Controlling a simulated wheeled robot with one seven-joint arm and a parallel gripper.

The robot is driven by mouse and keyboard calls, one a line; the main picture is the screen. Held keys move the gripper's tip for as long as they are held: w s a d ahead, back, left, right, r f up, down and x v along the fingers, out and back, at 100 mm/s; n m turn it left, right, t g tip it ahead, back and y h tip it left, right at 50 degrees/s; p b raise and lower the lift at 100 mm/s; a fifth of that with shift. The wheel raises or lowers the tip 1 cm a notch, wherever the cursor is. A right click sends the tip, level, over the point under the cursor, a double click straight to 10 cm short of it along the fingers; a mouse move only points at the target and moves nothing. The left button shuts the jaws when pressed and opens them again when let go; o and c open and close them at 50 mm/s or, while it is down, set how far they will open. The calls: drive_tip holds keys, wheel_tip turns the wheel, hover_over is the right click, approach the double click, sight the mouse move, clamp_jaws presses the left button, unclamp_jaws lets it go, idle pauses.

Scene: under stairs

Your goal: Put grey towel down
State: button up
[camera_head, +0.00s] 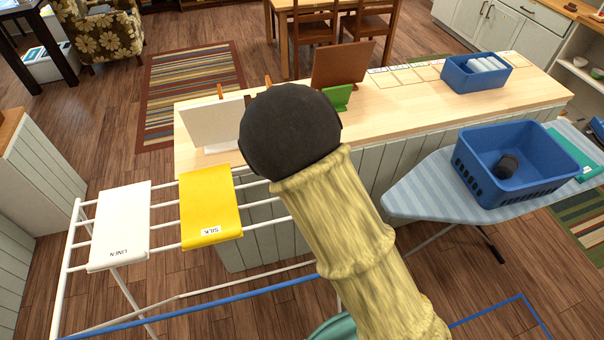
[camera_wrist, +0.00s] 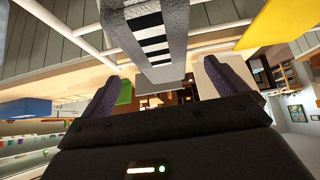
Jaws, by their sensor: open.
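A grey towel (camera_wrist: 190,22) with a black-and-white striped patch shows at the top of the wrist view, across the white bars of the drying rack (camera_wrist: 82,45). My gripper (camera_wrist: 161,74) is open, its two dark fingers spread on either side of the towel's near end. I see no grip on the towel; whether a finger touches it I cannot tell. In the head view my arm hides the towel and the fingers. The rack (camera_head: 70,235) there also bears a white towel (camera_head: 122,222) marked LINEN and a yellow towel (camera_head: 208,205) marked SILK.
A wooden counter (camera_head: 400,105) runs behind the rack, with a white board (camera_head: 212,124), a brown board (camera_head: 342,65), a green item (camera_head: 340,97) and a blue basket (camera_head: 455,74). An ironing board (camera_head: 415,190) with a larger blue basket (camera_head: 490,190) stands at right.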

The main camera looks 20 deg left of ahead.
drive_tip(key=shift+b+v, duration=0.35)
drive_tip(key=shift+v, duration=1.6)
drive_tip(key=s+d+r+m+g+h, duration=0.1)
drive_tip(key=s+d+r+m+h, duration=0.15)
drive_tip(key=d, duration=0.95)
drive_tip(key=s+d+r+m+g+h, duration=0.1)
drive_tip(key=s+d+r+m+h, duration=0.15)
drive_tip(key=d, duration=1.05)
drive_tip(key=s+d+r+m+g+y, duration=0.1)
drive_tip(key=s+d, duration=0.3)
drive_tip(key=s, duration=0.4)
drive_tip(key=shift+s+d+r+g, duration=0.3)
drive_tip(key=shift+s+d+g, duration=0.1)
drive_tip(key=shift+g, duration=0.1)
drive_tip(key=shift+f, duration=0.2)
